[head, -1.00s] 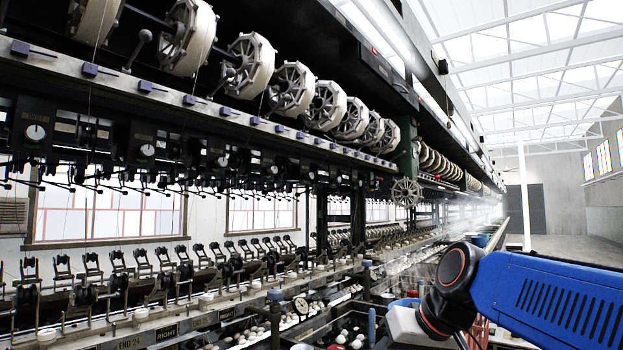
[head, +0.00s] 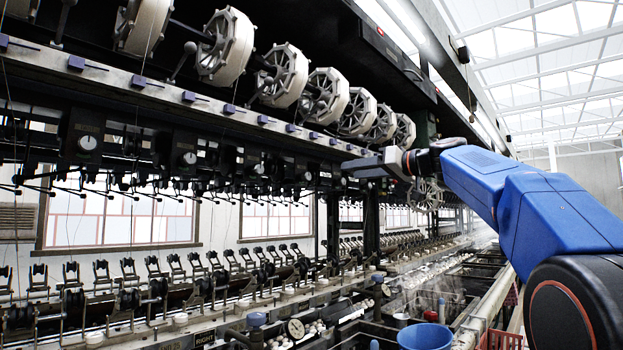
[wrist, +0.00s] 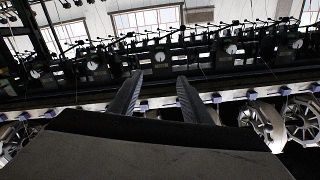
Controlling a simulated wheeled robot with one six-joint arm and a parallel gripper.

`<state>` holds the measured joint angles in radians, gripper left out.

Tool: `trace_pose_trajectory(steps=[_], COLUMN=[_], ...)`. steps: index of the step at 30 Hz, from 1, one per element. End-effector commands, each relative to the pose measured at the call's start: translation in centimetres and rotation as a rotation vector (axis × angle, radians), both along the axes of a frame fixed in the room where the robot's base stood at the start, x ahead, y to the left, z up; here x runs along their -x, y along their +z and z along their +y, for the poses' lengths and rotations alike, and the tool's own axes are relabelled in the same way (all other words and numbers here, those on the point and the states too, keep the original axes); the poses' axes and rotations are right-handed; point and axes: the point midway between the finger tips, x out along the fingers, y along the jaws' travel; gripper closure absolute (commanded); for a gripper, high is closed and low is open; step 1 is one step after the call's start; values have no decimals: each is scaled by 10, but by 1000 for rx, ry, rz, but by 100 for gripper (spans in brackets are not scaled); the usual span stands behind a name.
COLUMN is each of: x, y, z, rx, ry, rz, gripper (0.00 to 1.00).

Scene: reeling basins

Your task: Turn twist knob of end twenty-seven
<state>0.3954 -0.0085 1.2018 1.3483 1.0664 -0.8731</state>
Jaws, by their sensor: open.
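A row of black boxes with pale round twist knobs runs under the long rail. In the head view knobs show at the left (head: 88,142), further along (head: 189,158) and beyond that (head: 259,168). My gripper (head: 346,165) is raised at the machine front, near the far boxes. In the wrist view the gripper (wrist: 158,84) is open and empty, with one knob (wrist: 160,57) seen beyond and between the fingertips, apart from them. Other knobs show left (wrist: 93,65) and right (wrist: 231,49) of it. I cannot read which belongs to end twenty-seven.
Large pale reels (head: 225,47) hang above the rail (head: 150,90). Thin threads and hooked rods hang below the boxes. Basins with a blue tub (head: 425,336) stand low in front. The aisle at the right is partly filled by my arm.

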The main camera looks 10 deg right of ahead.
Motion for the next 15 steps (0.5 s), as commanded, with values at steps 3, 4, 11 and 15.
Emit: trace_pose_trajectory(steps=[3,4,11,15], x=[-6,-9,-38,-58], y=[1,1,0,0], z=[3,5,27,41], rx=[-1,-1,-1,0], ry=[2,2,4,3], rz=[-4,-3,-1,-1], gripper=[56,56,56,56])
